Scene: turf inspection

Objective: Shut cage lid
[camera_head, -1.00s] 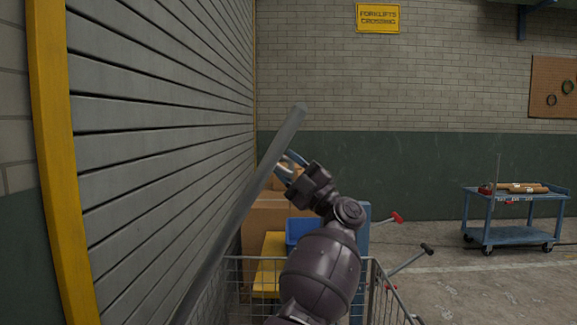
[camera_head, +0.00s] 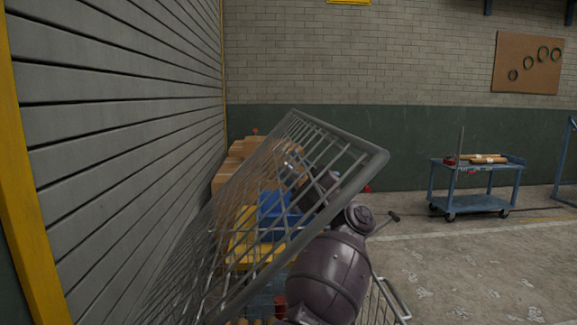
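The cage lid (camera_head: 377,157) is a grey wire-mesh panel in a thick frame. It stands tilted up across the middle of the head view, its upper edge slanting down to the right. The wire cage (camera_head: 393,300) shows only in part at the bottom, beside my arm.
Behind the mesh are cardboard boxes (camera_head: 224,178), a blue bin (camera_head: 275,213) and a yellow surface (camera_head: 243,247). A slatted shutter (camera_head: 120,130) stands close on the left. A blue cart (camera_head: 478,200) stands at the right on open floor (camera_head: 470,265).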

